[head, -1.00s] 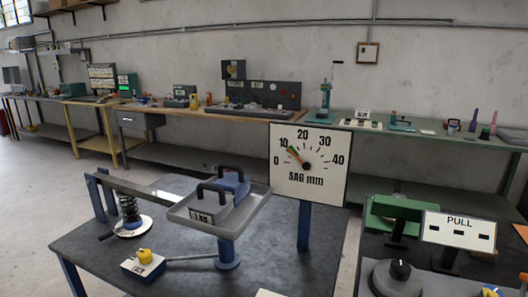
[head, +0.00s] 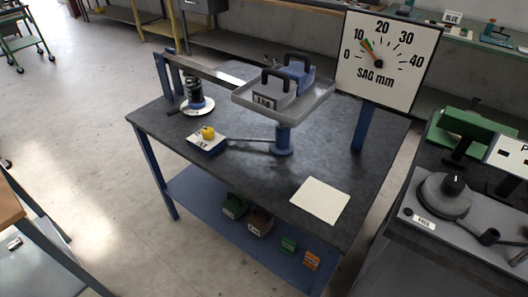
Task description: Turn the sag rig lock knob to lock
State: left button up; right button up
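The sag rig stands on a dark-topped blue table (head: 240,170). Its lock knob (head: 207,133) is yellow and sits on a small blue box with a white label (head: 208,144) at the left part of the table. A rod runs from the box towards the blue post under the grey tray (head: 318,98). The tray holds weights with black handles, one grey (head: 268,101) and one blue (head: 297,70). A spring (head: 194,92) stands on a white disc under the lever arm. The sag dial (head: 384,62) points near 10. Neither gripper is in view.
A white card (head: 320,200) lies at the table's front right. Small boxes (head: 258,222) sit on the lower shelf. A dark bench with a round knob device (head: 446,196) stands at the right. A wooden-topped table (head: 8,208) is at the left. Floor between is clear.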

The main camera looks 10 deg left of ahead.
aim_at(208, 134)
jog(key=i, duration=0.2)
jog(key=i+u, duration=0.1)
jog(key=u, duration=0.25)
jog(key=i+u, duration=0.1)
jog(key=u, duration=0.25)
jog(key=i+l+u, duration=0.1)
jog(key=u, duration=0.2)
